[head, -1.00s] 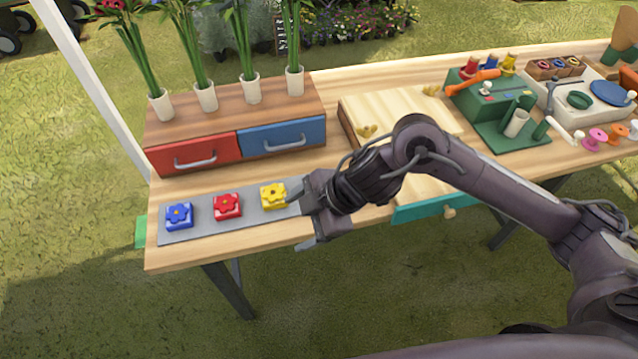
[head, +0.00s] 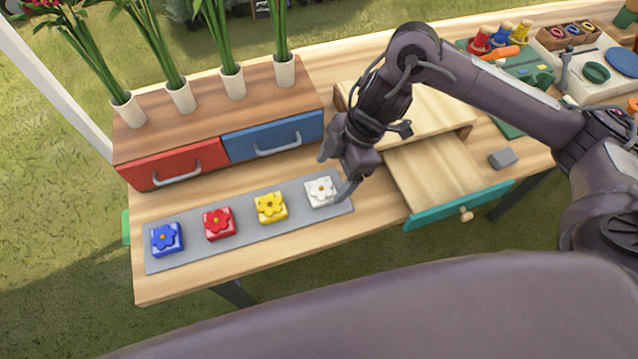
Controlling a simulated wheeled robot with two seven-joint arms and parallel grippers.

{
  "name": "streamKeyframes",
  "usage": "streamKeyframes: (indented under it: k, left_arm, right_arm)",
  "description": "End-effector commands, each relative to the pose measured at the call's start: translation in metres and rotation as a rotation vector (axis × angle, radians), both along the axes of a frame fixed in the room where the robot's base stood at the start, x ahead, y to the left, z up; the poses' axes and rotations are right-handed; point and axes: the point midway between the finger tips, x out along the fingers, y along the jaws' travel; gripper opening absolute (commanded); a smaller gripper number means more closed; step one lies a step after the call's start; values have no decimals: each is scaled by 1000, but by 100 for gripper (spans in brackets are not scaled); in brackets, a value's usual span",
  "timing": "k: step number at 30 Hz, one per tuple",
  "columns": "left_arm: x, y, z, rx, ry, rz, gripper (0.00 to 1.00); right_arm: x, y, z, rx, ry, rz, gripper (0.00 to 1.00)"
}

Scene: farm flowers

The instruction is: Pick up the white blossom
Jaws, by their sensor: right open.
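The white blossom (head: 321,191) is a white flower on a square white block. It sits at the right end of a grey mat (head: 296,214) on the wooden table. My right gripper (head: 331,178) is open, right by the white blossom. One finger is behind its far side and the other is near its right side. I cannot tell whether a finger touches it. My left gripper is not in view.
Yellow (head: 270,207), red (head: 219,223) and blue (head: 167,239) blossom blocks lie leftward on the mat. A cabinet with a red drawer (head: 174,164) and a blue drawer (head: 272,137) stands behind. A teal-fronted drawer (head: 459,206) is pulled out at the right.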

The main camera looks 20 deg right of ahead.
Motion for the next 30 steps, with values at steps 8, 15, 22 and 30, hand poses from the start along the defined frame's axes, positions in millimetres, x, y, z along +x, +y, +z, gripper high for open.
streamKeyframes:
  k: [8,15,22,30]
  left_arm:
    - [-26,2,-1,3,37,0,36]
    - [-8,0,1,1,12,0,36]
    - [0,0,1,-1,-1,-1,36]
    - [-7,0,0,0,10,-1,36]
  right_arm:
    - [5,10,-36,0,3,-1,78]
    - [5,18,-55,0,-1,1,78]
    - [5,18,-56,0,-2,0,73]
    - [5,18,-55,0,-2,0,38]
